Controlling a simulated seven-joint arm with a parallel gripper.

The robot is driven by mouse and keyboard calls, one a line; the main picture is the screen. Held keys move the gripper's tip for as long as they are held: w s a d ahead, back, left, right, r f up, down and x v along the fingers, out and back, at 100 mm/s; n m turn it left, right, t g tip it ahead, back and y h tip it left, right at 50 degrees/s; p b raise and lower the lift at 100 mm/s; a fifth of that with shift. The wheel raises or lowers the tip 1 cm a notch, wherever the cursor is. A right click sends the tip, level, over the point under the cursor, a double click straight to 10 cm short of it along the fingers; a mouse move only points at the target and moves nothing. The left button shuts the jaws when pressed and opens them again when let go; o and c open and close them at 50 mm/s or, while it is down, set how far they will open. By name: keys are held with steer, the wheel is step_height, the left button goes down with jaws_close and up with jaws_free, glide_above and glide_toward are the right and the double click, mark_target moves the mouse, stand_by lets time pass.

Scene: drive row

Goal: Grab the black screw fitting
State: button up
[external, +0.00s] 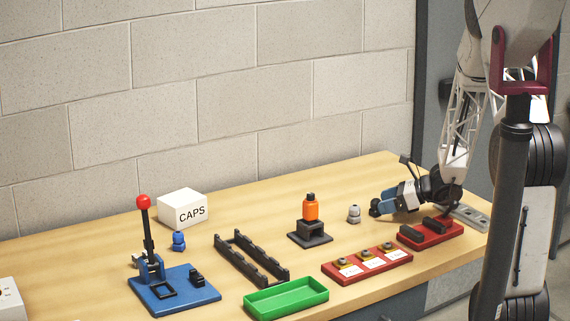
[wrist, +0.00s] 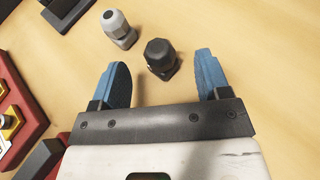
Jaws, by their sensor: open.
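The black screw fitting (wrist: 160,57) stands on the wooden table, with a domed cap and a hexagonal base. A grey fitting (wrist: 117,28) stands beside the black one, also seen in the external view (external: 354,214).
A red block with black pieces (external: 431,234) and a red tray with labelled parts (external: 367,263) lie in front. A green tray (external: 286,299), black rack (external: 250,259), blue lever press (external: 173,290) and CAPS box (external: 183,208) stand farther left.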

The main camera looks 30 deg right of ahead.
steer(key=shift+x, duration=1.7)
steer(key=c, duration=0.9)
steer(key=shift+r, duration=0.15)
steer(key=shift+r, duration=4.95)
